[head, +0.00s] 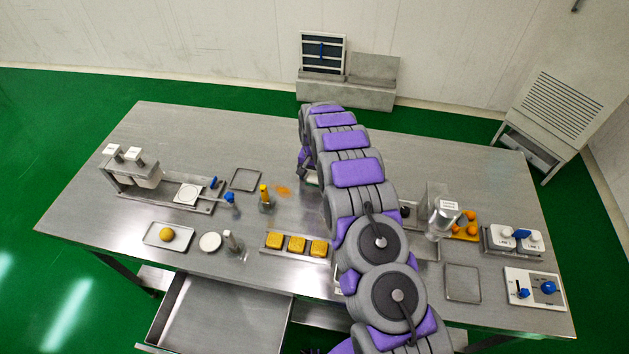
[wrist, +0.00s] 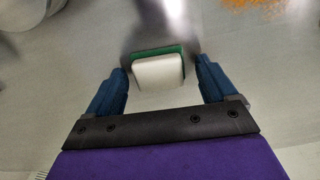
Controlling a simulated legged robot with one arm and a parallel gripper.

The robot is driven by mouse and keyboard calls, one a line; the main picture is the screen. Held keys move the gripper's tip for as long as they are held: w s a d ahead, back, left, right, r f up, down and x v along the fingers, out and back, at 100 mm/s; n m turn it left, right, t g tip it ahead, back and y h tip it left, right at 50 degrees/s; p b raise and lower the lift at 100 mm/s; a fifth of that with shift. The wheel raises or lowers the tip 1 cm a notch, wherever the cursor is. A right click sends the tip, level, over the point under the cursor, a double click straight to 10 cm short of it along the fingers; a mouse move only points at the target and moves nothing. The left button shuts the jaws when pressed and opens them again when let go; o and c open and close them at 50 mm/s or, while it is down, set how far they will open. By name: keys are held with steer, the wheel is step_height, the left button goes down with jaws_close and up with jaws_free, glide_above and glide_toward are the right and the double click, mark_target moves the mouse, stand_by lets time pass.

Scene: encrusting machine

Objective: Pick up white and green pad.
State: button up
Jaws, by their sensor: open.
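The white and green pad (wrist: 158,72) lies on the steel table in the wrist view, white side toward me with a green edge on the far side. My gripper (wrist: 162,78) is open, its two blue fingers on the left and right of the pad. I cannot tell whether the fingers touch it. In the head view, a small part of the pad (head: 312,178) shows under the end of my purple and grey arm, and my gripper (head: 305,165) is mostly hidden there.
Orange crumbs (head: 283,190) and a yellow-topped metal piece (head: 265,197) lie left of my gripper. A rack with yellow blocks (head: 297,244) is nearer the front. A metal cylinder (head: 445,213) stands to the right. The table (head: 210,130) is clear at the back left.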

mark_target(315, 177)
steer(key=shift+r, duration=0.1)
steer(key=shift+c, duration=0.2)
steer(key=c, duration=0.9)
steer(key=shift+c, duration=0.2)
step_height(315, 177, up, 10)
steer(key=p, duration=0.1)
